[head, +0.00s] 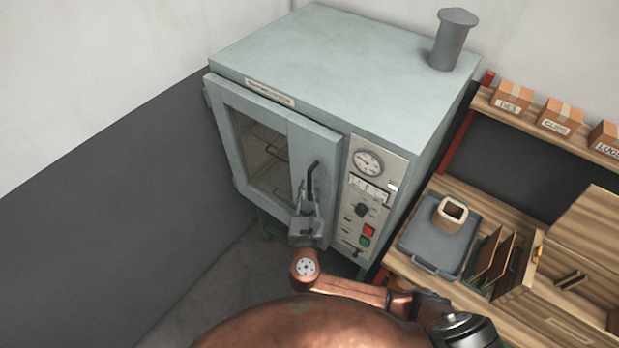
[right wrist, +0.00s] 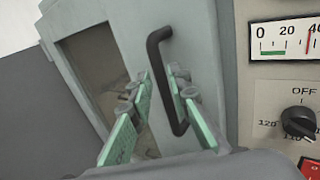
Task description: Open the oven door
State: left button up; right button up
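The grey oven (head: 330,60) stands in the corner, and its door (head: 232,135) with a window looks shut. A black bar handle (head: 312,180) is upright near the door's right edge; it also shows in the right wrist view (right wrist: 156,62). My right gripper (head: 309,190) is in front of the door at the handle. In the right wrist view its green-padded fingers (right wrist: 159,80) are apart, with the handle showing between them and partly behind the right finger. I cannot tell whether they touch it. My left gripper is not in view.
Right of the door is a control panel (head: 367,205) with a gauge, knob and buttons. A wooden bench (head: 405,270) with a grey tray (head: 418,246) stands at right, below a shelf of boxes (head: 558,119). The floor (head: 205,285) at left front is clear.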

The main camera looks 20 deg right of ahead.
aim_at(310, 182)
jog(key=shift+x, duration=1.85)
jog(key=shift+c, duration=0.5)
grip_shut()
